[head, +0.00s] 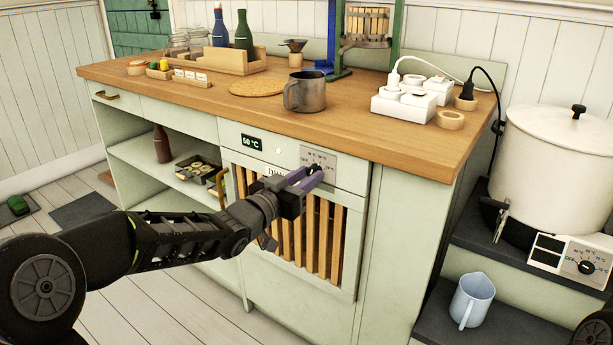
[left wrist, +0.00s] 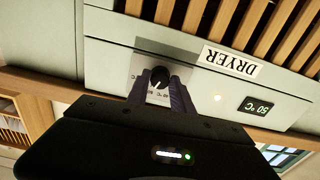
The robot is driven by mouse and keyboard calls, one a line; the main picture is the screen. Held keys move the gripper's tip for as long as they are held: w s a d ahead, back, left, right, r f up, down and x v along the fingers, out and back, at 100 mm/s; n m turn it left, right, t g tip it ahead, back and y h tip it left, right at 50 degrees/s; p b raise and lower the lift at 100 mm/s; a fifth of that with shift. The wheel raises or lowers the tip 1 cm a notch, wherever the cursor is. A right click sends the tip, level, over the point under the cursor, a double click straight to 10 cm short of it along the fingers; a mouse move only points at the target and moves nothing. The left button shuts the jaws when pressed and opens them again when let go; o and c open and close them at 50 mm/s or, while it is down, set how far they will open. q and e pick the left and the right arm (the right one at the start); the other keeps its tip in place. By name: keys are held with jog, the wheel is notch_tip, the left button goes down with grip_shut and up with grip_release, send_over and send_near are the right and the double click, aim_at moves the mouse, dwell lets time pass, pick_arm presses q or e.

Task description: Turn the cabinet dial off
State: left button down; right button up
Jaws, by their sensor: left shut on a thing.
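The cabinet dial (head: 316,167) is a small black knob on a grey plate (head: 319,156) at the upper right of the dryer cabinet front. In the left wrist view the dial (left wrist: 159,75) shows upside down, with a pale pointer mark. My left gripper (head: 311,176) reaches it from the front, its purple fingers shut on the knob; they also show in the left wrist view (left wrist: 161,92). The fingers hide part of the dial's scale. A display (head: 251,142) reads 50 °C, and a small light (left wrist: 217,98) beside it glows. My right gripper is out of view.
The slatted dryer door (head: 350,250) lies below the dial. The wooden counter (head: 400,140) above carries a metal mug (head: 305,92), white power strips (head: 404,107) and bottles. A large white pot (head: 560,160) and a jug (head: 471,300) stand on dark steps at right.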

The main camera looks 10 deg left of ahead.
pick_arm(q)
jog(key=n+p, duration=0.3)
jog(key=n, duration=0.1)
jog(key=shift+r+n+p, duration=0.15)
jog(key=shift+n+p, duration=0.25)
jog(key=n+p, duration=0.3)
jog(key=n, duration=0.1)
jog(key=shift+n, duration=0.3)
jog(key=n+p, duration=0.3)
jog(key=n, duration=0.1)
jog(key=shift+n+p, duration=1.05)
jog(key=shift+n, duration=1.05)
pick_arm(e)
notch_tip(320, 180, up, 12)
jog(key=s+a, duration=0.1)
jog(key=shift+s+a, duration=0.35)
pick_arm(q)
jog(key=c, duration=1.1)
grip_release()
